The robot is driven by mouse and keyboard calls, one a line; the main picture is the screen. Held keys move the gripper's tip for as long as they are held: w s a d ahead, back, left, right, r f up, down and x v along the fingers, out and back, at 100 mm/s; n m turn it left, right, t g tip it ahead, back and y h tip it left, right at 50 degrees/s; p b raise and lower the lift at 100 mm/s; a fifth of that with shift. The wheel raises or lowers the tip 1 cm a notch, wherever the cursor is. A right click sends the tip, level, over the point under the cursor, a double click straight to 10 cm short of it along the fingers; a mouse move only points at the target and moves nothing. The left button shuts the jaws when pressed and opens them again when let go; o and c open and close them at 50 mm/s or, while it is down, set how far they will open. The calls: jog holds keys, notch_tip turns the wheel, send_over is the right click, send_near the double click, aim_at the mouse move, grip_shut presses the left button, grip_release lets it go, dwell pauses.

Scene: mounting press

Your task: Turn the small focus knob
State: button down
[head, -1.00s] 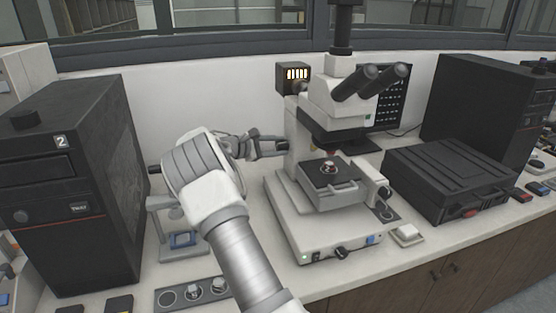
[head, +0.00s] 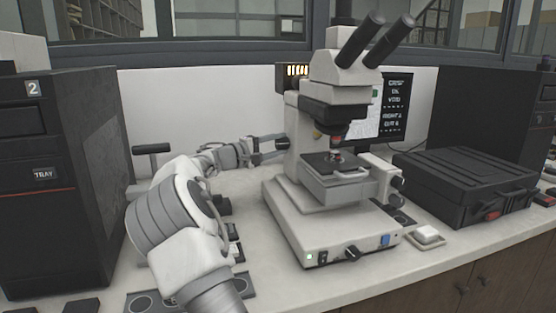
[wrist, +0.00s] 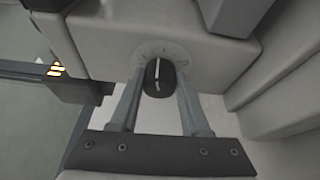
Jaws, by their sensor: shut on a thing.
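The microscope (head: 318,225) stands on the bench, off-white with black eyepieces. The small focus knob (wrist: 158,80) is black with a white line on its face and a pale dial ring behind it, on the microscope's side in the wrist view. The white line runs nearly upright there. My gripper (head: 279,144) reaches the left side of the microscope's column. Its two fingers stand on either side of the knob in the wrist view, shut on it. The knob is hidden behind my fingers in the head view.
A black cabinet marked 2 (head: 50,180) stands at left. A black case (head: 465,185) lies to the right of the microscope. A screen with text (head: 398,110) is behind it. Some bench is free between the cabinet and the microscope.

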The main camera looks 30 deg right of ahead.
jog(key=shift+m+h+b, duration=0.3)
jog(key=shift+m+b, duration=0.3)
jog(key=shift+b, duration=0.35)
jog(key=shift+c, duration=1.9)
grip_release()
